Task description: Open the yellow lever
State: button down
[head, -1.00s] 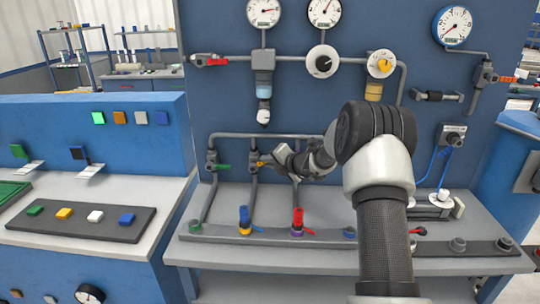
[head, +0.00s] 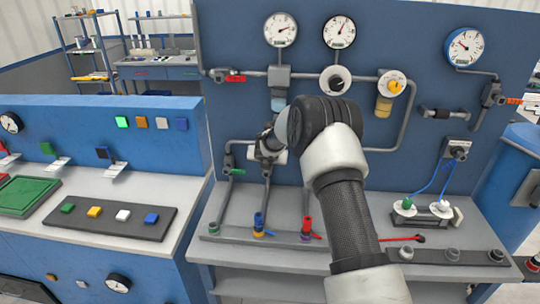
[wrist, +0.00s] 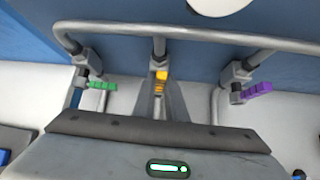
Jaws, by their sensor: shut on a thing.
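The yellow lever (wrist: 161,75) is on the middle pipe valve in the wrist view and points toward my gripper. My gripper (wrist: 159,90) is shut on it, with the dark fingers on either side. A green lever (wrist: 103,86) is on the valve to the left and a purple lever (wrist: 257,90) on the valve to the right; both point sideways. In the head view my gripper (head: 267,151) is at the middle valve, and my arm hides the yellow lever and the purple lever.
Grey pipes (wrist: 205,32) run above and behind the levers, close to the blue panel (head: 230,110). A grey bench top (head: 215,207) has some free room.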

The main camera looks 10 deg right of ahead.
jog(key=shift+w+a+n+h+p, duration=0.15)
jog(key=shift+a+n+h+p, duration=0.2)
jog(key=shift+h+p, duration=0.25)
jog(key=c, duration=1.8)
grip_release()
jog(key=b+v, duration=0.1)
jog(key=v, duration=1.6)
jog(key=shift+r, duration=0.3)
